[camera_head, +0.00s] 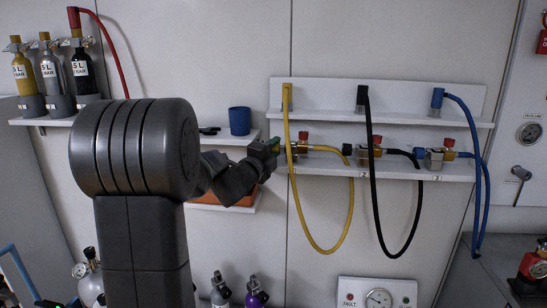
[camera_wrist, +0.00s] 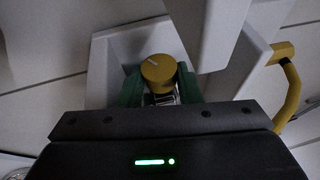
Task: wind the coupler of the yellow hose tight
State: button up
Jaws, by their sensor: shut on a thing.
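In the wrist view the green fingers of my gripper (camera_wrist: 160,88) are shut on a round yellow coupler (camera_wrist: 158,70) with a white line on its face. Bright metal shows just below it between the fingers. In the head view my gripper (camera_head: 276,147) is at the left end of the first valve (camera_head: 301,147), and it hides the coupler there. The yellow hose (camera_head: 297,205) hangs in a loop from the upper shelf and comes back up to the right of that valve. Part of the hose also shows at the right of the wrist view (camera_wrist: 290,100).
A black hose (camera_head: 376,205) and a blue hose (camera_head: 478,180) hang farther right, by valves on the same lower shelf (camera_head: 455,172). A blue cup (camera_head: 240,121) stands on a shelf behind my arm. Gas bottles (camera_head: 52,73) stand at the upper left. A gauge panel (camera_head: 350,285) is below.

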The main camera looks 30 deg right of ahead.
jog(key=shift+f+b, duration=0.35)
jog(key=shift+b, duration=0.65)
jog(key=shift+r+h+b, duration=0.25)
jog(key=shift+h+b, duration=0.05)
jog(key=shift+b, duration=0.1)
jog(key=o, duration=0.7)
jog(key=shift+r+p, duration=0.35)
jog(key=shift+p, duration=1.35)
jog(key=y+p, duration=0.1)
jog(key=p, duration=0.3)
jog(key=shift+r, duration=0.1)
